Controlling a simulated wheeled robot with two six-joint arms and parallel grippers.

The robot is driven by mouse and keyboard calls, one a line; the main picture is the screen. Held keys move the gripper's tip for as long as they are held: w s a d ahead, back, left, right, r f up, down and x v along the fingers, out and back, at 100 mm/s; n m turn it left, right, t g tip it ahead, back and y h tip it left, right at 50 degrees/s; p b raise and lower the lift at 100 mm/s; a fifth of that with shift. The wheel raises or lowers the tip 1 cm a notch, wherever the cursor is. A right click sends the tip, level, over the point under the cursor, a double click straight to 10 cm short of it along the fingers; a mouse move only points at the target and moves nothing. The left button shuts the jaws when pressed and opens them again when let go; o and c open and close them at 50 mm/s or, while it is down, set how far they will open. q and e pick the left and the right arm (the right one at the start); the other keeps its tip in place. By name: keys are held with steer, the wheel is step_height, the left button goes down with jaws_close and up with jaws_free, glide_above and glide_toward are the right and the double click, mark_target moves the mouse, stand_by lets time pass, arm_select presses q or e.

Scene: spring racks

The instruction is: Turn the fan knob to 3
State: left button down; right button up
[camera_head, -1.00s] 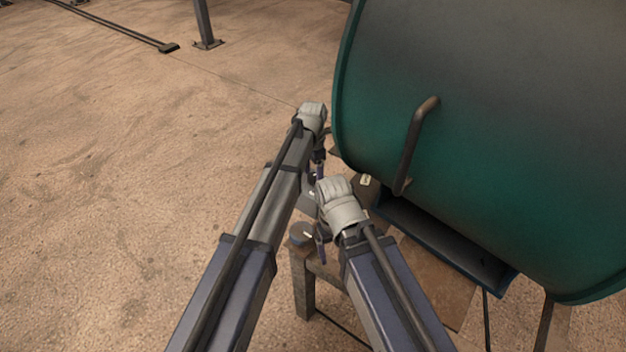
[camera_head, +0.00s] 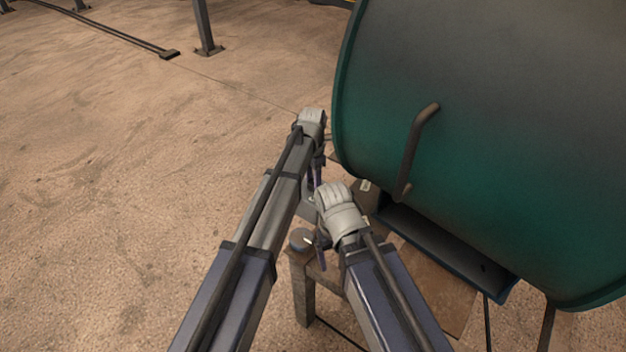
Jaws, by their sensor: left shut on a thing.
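The fan is a big dark-green drum (camera_head: 520,150) that fills the right side. My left gripper (camera_head: 313,184) points down beside the drum's lower left edge, over a small grey surface (camera_head: 308,208). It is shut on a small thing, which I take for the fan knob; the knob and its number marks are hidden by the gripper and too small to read. My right gripper (camera_head: 321,252) hangs nearer to me, pointing down beside a dark round disc with a pale mark (camera_head: 300,240). Its fingers are too small and covered to tell open from shut.
A bent metal handle (camera_head: 414,150) sticks out of the drum's side. A worn metal stand (camera_head: 303,290) is below my grippers, and a dark blue trough-like frame (camera_head: 445,250) is under the drum. Bare floor lies open on the left.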

arm_select(q)
steer(key=shift+m, duration=0.3)
steer(key=m, duration=0.5)
steer(key=shift+m, duration=0.3)
steer(key=m, duration=1.1)
steer(key=shift+m, duration=0.4)
steer(key=m, duration=0.5)
steer(key=shift+m, duration=0.7)
steer(key=shift+c, duration=1.8)
jaws_free()
steer(key=shift+r, duration=0.1)
